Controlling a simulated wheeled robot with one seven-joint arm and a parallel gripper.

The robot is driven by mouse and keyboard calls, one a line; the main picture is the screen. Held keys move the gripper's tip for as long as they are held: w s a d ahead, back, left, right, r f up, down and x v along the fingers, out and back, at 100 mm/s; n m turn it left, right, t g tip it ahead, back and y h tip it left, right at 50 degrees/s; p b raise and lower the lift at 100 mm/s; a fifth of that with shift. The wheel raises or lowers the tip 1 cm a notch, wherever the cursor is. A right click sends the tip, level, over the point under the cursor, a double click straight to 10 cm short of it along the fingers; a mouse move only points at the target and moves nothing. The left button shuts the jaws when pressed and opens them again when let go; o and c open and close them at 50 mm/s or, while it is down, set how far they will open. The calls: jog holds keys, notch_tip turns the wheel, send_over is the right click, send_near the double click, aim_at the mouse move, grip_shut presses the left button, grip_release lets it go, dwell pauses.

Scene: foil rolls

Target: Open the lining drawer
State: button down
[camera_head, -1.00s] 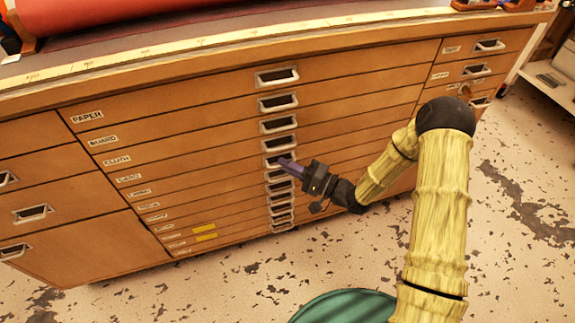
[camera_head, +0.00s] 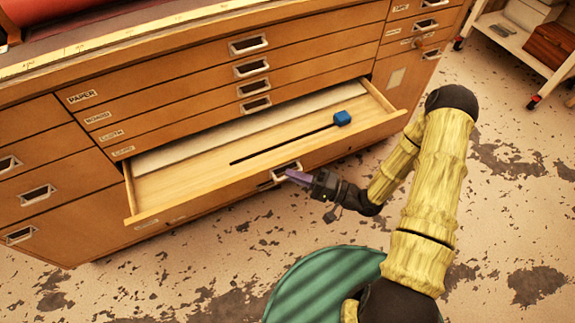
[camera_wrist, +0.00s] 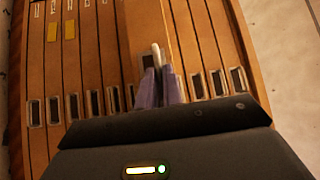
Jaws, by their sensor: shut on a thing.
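A wide shallow wooden drawer (camera_head: 200,200) stands pulled out of the cabinet in the head view, fifth down in the middle column. The label on its front is too small to read. My gripper (camera_head: 290,174) is at the drawer's metal handle (camera_head: 266,185), at the middle of the front. In the wrist view my gripper (camera_wrist: 161,88) has its two purple fingers closed on the pale bar of that handle (camera_wrist: 157,54). The fingers hide part of the handle.
Closed drawers are above. A green round thing (camera_head: 325,285) is on the near floor; a white cart (camera_head: 520,40) stands right.

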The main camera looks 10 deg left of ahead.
jog(key=shift+s+d, duration=0.1)
jog(key=shift+d, duration=0.1)
jog(key=shift+f, duration=0.1)
jog(key=c, duration=1.5)
grip_release()
jog(key=shift+c, duration=0.2)
jog(key=shift+a, duration=0.1)
jog(key=p+v, duration=0.2)
jog(key=v, duration=1.5)
jog(key=shift+d, duration=0.25)
